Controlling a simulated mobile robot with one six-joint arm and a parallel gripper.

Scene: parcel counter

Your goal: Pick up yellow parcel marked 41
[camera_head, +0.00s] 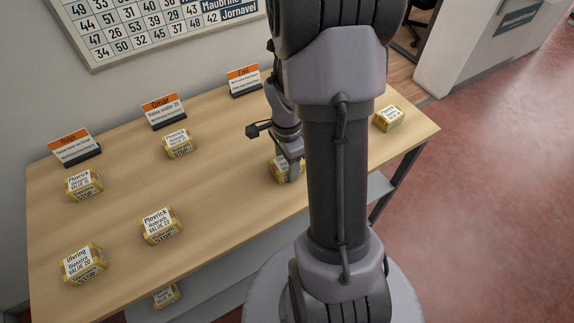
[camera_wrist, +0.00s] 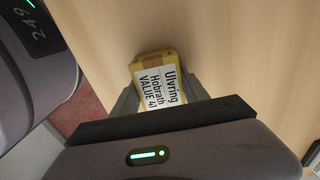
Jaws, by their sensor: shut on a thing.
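The yellow parcel marked 41 (camera_wrist: 160,80) shows in the wrist view, with a white label reading "Ulvring Hobrath VALUE 41". In the head view the parcel (camera_head: 279,169) is on or just above the wooden counter, partly hidden behind my arm. My gripper (camera_head: 292,170) is at this parcel. In the wrist view the fingers of my gripper (camera_wrist: 160,97) are on both sides of it, shut on it. Whether the parcel touches the counter I cannot tell.
Other yellow parcels stand on the counter (camera_head: 235,195): one at the right (camera_head: 389,118), one near the middle back (camera_head: 179,144), several at the left. Name signs (camera_head: 162,110) line the back edge. Another parcel (camera_head: 166,295) lies lower, below the front edge.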

